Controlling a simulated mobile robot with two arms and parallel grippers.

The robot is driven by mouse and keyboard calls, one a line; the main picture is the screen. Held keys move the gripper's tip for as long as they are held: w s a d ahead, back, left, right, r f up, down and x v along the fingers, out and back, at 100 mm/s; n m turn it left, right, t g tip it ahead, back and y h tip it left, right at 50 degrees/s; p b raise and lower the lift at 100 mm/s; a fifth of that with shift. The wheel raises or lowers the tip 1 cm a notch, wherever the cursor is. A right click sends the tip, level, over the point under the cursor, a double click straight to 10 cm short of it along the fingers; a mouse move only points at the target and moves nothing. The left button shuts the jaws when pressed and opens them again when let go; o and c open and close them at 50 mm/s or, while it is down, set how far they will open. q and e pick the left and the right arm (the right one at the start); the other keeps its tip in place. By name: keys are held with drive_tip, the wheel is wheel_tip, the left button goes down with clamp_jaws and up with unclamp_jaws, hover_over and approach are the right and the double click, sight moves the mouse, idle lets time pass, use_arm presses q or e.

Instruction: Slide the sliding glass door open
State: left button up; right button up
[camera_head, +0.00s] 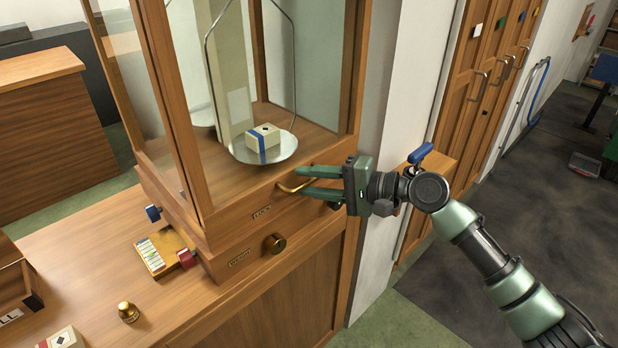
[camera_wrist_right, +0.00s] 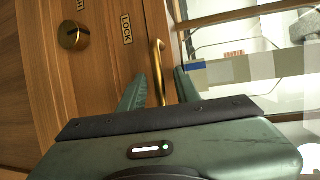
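A wooden balance case with glass panes (camera_head: 178,110) stands on the wooden counter. I cannot clearly tell which pane is the sliding glass door or whether it is closed. A curved brass handle (camera_head: 292,187) projects from the wooden front below the glass, beside a LOCK label. My right gripper (camera_head: 299,181) is open at this handle. In the right wrist view, the brass handle (camera_wrist_right: 158,72) shows between the two spread fingers of the right gripper (camera_wrist_right: 160,88), with visible gaps and no clear grip. My left gripper is not in view.
A white block with a blue band (camera_head: 263,138) sits on a metal pan (camera_head: 284,153) inside the case. A brass knob (camera_head: 274,243) projects below the handle. A brass weight (camera_head: 128,312) stands on the counter (camera_head: 90,270). A white wall post (camera_head: 392,150) is close behind my right gripper.

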drive_tip(key=shift+w+a, duration=0.15)
drive_tip(key=shift+a, duration=0.05)
drive_tip(key=shift+f, duration=0.1)
drive_tip(key=shift+c, duration=0.2)
clamp_jaws()
idle(1.1)
